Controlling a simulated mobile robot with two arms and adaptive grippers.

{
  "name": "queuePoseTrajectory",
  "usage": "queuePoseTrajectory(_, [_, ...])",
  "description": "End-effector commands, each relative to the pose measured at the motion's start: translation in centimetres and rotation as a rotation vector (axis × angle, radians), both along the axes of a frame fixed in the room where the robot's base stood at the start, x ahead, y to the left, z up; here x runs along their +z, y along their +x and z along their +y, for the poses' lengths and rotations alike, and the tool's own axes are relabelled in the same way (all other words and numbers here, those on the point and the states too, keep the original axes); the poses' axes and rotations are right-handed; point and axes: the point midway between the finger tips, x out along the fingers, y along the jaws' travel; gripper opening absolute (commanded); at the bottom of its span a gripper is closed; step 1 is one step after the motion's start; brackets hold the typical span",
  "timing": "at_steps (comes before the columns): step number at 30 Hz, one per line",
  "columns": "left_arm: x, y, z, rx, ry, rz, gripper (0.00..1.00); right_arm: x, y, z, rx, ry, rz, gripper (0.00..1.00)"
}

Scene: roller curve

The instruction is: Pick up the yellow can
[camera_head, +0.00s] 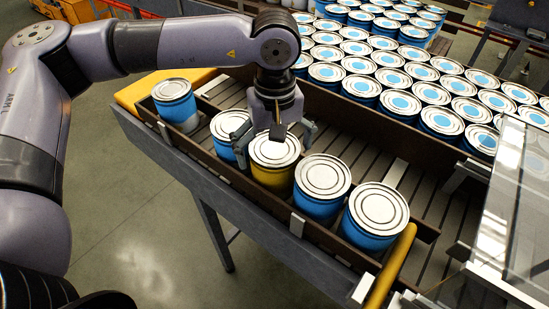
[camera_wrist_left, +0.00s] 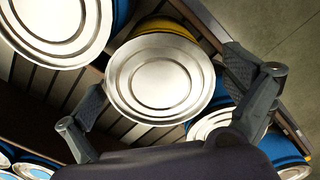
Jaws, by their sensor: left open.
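The yellow can (camera_head: 273,172) stands upright on the roller conveyor, in a row between blue cans, with a bare silver lid. It also shows in the left wrist view (camera_wrist_left: 160,80), where its lid fills the middle and a strip of yellow side shows at the top. My left gripper (camera_head: 280,130) is open just above the can, its fingers spread on either side of the lid. In the left wrist view the fingers (camera_wrist_left: 165,92) flank the lid, and I cannot tell whether they touch it. My right gripper is not in view.
Blue cans stand close by, one to the left (camera_head: 229,135) and one to the right (camera_head: 321,187) of the yellow can. The conveyor's side rail (camera_head: 200,165) runs along the front. Many blue-topped cans (camera_head: 400,100) fill the area behind. A yellow bar (camera_head: 392,268) lies at the right end.

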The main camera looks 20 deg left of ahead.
Motion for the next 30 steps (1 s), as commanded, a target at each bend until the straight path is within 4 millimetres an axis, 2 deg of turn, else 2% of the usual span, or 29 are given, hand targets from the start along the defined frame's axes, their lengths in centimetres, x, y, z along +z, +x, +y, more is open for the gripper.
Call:
queuePoseTrajectory(4, [-1.01,-0.03,0.0,0.0,0.0,0.0,1.0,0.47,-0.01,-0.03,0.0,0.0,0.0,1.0])
queuePoseTrajectory(10, [-1.15,-0.02,-0.01,0.0,-0.001,-0.001,1.0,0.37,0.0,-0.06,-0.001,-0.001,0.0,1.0])
queuePoseTrajectory(30, [-1.1,-0.03,-0.02,0.0,-0.001,0.001,0.55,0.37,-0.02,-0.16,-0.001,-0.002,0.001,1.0])
